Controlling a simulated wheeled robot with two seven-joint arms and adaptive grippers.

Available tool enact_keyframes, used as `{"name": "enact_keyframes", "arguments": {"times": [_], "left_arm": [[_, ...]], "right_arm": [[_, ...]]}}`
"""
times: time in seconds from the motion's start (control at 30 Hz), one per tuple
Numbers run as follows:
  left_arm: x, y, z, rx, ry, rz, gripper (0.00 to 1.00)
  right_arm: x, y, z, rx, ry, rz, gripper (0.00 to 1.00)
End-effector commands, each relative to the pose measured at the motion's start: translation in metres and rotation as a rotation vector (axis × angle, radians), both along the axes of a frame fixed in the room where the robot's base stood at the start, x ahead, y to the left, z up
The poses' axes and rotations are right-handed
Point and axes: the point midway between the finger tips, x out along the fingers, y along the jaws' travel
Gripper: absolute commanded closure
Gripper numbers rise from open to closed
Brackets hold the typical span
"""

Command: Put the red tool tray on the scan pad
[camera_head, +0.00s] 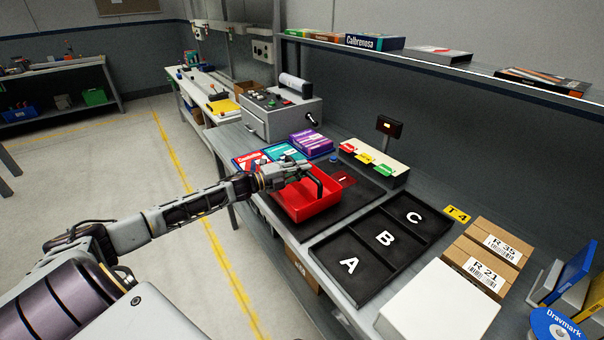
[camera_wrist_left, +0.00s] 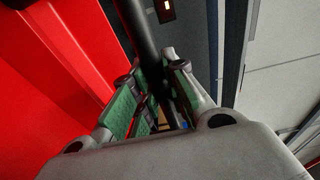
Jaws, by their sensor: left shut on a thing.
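The red tool tray (camera_head: 304,209) is an open box with a black handle, at the left part of a dark mat on the workbench. My left gripper (camera_head: 305,172) reaches over it from the left and is shut on its black handle. In the left wrist view, the green-padded fingers (camera_wrist_left: 155,105) close around the black handle bar (camera_wrist_left: 137,28), with the red tray wall (camera_wrist_left: 45,70) at left. A dark pad with a red lit mark (camera_head: 343,179) lies just right of the tray; it looks like the scan pad. I cannot tell whether the tray touches the surface. My right gripper is out of view.
A black tray with compartments A, B and C (camera_head: 384,238) lies to the right. Colored boxes (camera_head: 308,142) and a tabbed card holder (camera_head: 375,163) stand behind. A grey machine (camera_head: 280,115) is at back left. Cardboard boxes (camera_head: 485,257) and a white box (camera_head: 438,303) are at right.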

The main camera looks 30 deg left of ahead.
Motion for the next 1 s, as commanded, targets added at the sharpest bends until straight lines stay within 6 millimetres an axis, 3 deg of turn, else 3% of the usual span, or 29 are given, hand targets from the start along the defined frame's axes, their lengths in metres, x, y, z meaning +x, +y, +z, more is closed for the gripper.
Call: {"name": "enact_keyframes", "arguments": {"times": [0.2,0.63,0.67,0.8,1.0], "left_arm": [[0.001,0.000,-0.012,-0.001,-0.004,0.000,1.00],[0.001,0.000,-0.015,-0.001,-0.004,0.000,1.00],[0.000,0.000,-0.017,-0.001,-0.001,0.000,0.83],[0.000,0.000,-0.017,-0.001,-0.001,0.000,0.65],[0.000,0.000,-0.017,-0.001,-0.001,0.000,0.64]], "right_arm": [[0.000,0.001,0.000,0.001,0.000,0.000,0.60],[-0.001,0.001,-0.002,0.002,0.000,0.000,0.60],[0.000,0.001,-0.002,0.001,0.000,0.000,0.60],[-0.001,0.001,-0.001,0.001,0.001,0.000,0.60],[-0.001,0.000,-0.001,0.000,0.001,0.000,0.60]]}}
